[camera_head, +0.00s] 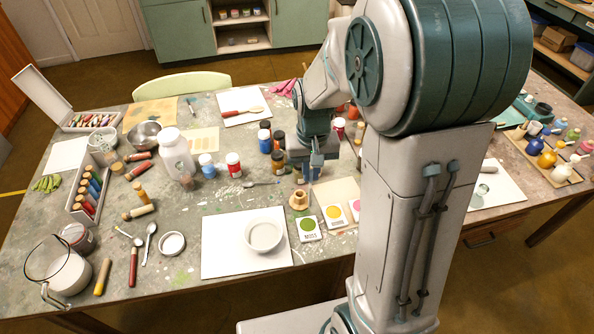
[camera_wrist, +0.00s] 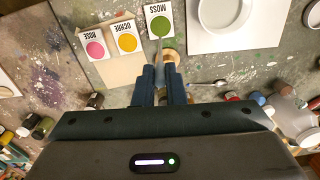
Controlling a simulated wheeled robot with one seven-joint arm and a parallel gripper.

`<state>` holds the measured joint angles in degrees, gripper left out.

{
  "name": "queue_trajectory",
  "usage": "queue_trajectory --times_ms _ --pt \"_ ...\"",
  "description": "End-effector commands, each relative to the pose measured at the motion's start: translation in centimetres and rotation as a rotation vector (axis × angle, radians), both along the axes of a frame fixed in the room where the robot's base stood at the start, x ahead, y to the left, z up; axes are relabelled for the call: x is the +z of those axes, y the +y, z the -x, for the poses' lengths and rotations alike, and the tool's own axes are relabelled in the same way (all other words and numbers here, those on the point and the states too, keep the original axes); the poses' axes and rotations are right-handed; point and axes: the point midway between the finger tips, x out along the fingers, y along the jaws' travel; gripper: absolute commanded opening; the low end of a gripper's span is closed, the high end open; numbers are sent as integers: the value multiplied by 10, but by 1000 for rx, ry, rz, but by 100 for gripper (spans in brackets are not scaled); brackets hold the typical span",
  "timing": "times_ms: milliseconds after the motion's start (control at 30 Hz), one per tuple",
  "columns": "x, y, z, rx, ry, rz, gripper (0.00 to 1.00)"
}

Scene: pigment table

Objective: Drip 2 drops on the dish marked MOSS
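The MOSS card (camera_head: 308,228), white with a green disc, lies right of a shallow white dish (camera_head: 264,235) on a white board. Both also show in the wrist view, the card (camera_wrist: 158,22) straight ahead of the fingers and the dish (camera_wrist: 222,12) to its right. My gripper (camera_wrist: 163,72) points down beside a small wooden stand (camera_head: 299,199). The dropper is barely visible in the head view. The dish looks pale and empty.
The OCHRE card (camera_head: 333,216) and ROSE card (camera_head: 355,208) lie right of MOSS. Paint jars (camera_head: 265,140) crowd the area behind my gripper. A spoon (camera_head: 262,183) lies left of the stand.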

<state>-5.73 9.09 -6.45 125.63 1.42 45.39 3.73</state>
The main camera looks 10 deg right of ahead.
Motion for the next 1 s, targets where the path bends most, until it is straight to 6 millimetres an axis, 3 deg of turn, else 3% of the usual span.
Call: queue_trajectory --times_ms 600,1000 --pt "-47 0 0 -1 0 0 8" --pt "-48 0 0 -1 0 0 10"
